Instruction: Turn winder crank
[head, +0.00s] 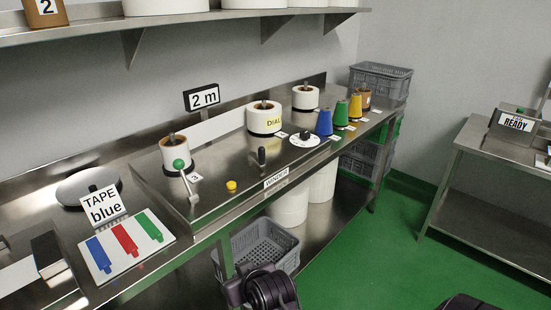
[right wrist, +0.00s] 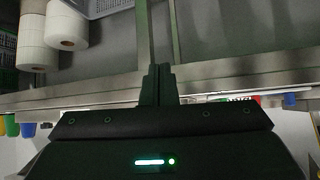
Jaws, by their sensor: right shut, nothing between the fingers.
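The winder (head: 276,179) is labelled on the front edge of the steel bench. A crank (head: 187,182) with a green ball knob (head: 179,164) stands at its left end, in front of a white roll on a spindle (head: 174,152). A short black upright handle (head: 262,157) stands nearer the middle. In the right wrist view my right gripper (right wrist: 157,84) is shut and empty, its fingers together near the bench edge, apart from the crank. The crank does not clearly show in that view. My left gripper is not in view.
A yellow button (head: 231,185) sits on the bench near the crank. Coloured cones (head: 324,122) and rolls stand along the bench. A grey crate (head: 262,248) and white rolls sit below.

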